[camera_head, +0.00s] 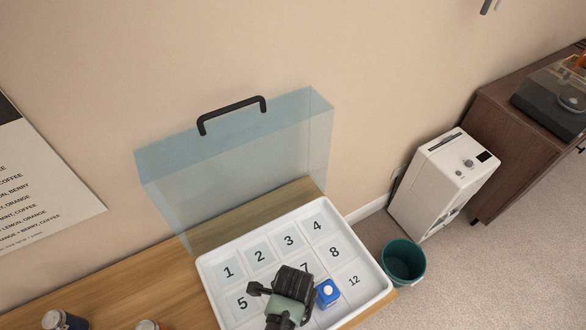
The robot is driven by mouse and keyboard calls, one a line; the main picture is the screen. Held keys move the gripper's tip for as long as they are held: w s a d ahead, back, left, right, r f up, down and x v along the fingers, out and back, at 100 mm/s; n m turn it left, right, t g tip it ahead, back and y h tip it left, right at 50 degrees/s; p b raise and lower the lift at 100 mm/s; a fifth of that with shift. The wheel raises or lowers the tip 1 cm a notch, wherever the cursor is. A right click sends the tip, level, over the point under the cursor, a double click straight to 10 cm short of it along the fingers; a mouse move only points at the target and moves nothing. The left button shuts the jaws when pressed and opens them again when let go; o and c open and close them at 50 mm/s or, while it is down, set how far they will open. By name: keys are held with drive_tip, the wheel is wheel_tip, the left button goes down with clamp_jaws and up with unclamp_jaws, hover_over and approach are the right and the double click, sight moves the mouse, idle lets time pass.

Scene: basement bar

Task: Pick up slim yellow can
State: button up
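I cannot make out a slim yellow can in the head view. Two can-like or jar-like tops show at the bottom left edge: one dark with a pale lid (64,320), and one with a pale top and reddish side (150,325). Both are cut off by the frame. My gripper (283,292) is over the white numbered tray (207,269), seen from above and behind. Its fingertips are not clear, and anything below it is hidden.
A blue block with a white knob (327,293) is in the tray beside my gripper. A clear bluish case with black handle (235,150) stands behind the tray. A green bin (404,263) and white appliance (442,183) are right. The wooden counter (110,288) is partly bare.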

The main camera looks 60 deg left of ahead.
clamp_jaws()
idle(0.5)
drive_tip(key=shift+r, duration=0.1)
